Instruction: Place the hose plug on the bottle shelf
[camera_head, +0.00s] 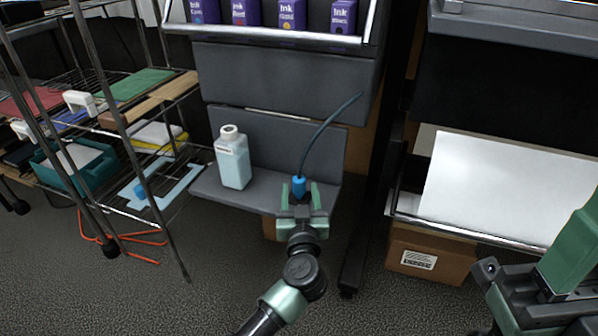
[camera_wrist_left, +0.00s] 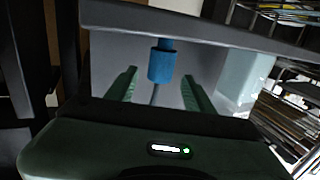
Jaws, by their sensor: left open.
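The hose plug (camera_head: 298,187) is a blue cylinder with a thin dark hose (camera_head: 328,124) curving up to the right from it. It is at the front right part of the grey bottle shelf (camera_head: 265,193). I cannot tell whether it rests on the shelf. A white and pale blue bottle (camera_head: 233,160) stands upright on the shelf, left of the plug. My left gripper (camera_head: 301,191) is open, with its green fingers either side of the plug. In the left wrist view the plug (camera_wrist_left: 161,64) shows between the spread fingers, with gaps on both sides.
Ink boxes (camera_head: 291,14) stand on the upper shelf. A wire rack (camera_head: 150,90) with trays and tools is at the left. A white panel (camera_head: 510,190) and a cardboard box (camera_head: 430,254) are at the right. My right arm shows at the lower right; its fingers do not show.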

